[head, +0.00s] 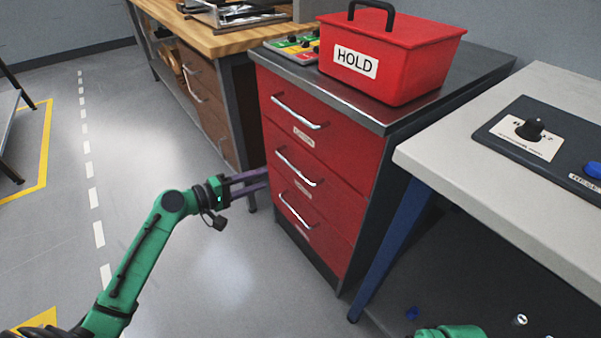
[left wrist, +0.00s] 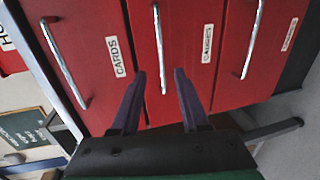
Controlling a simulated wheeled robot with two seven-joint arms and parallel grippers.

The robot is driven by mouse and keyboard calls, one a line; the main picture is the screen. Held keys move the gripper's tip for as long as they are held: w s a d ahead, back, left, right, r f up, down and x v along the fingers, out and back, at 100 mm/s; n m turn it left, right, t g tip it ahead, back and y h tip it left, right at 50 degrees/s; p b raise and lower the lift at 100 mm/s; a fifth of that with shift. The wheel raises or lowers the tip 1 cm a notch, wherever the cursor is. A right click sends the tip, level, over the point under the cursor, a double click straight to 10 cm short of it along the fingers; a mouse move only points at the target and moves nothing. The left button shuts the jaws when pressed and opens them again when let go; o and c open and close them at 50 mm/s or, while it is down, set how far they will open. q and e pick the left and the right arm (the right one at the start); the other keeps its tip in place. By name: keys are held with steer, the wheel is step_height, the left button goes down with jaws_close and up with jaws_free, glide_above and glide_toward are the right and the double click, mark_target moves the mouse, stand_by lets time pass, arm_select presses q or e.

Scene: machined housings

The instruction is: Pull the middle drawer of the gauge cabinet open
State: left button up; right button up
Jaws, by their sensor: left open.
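The red gauge cabinet (head: 325,142) has three drawers, all flush with its front. The middle drawer's silver bar handle (head: 295,168) also shows in the left wrist view (left wrist: 160,50), with a white label beside it. My left gripper (head: 266,181) is open, its purple fingers pointing at the cabinet front. In the left wrist view, the fingertips (left wrist: 160,74) lie one on each side of the middle handle's line. I cannot tell whether they reach around it or touch it. My right gripper is out of view.
A red HOLD box (head: 420,75) and a tray of coloured pieces (head: 290,46) stand on the cabinet top. A wooden-topped bench (head: 220,42) is to the left, a pale table (head: 450,140) to the right. The floor (head: 210,285) before the cabinet is clear.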

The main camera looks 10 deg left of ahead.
mark_target(294, 167)
arm_select(q)
steer(key=b+x, duration=0.1)
steer(key=x, duration=1.1)
steer(key=shift+f+b, duration=0.15)
steer(key=shift+b, duration=0.15)
jaws_close()
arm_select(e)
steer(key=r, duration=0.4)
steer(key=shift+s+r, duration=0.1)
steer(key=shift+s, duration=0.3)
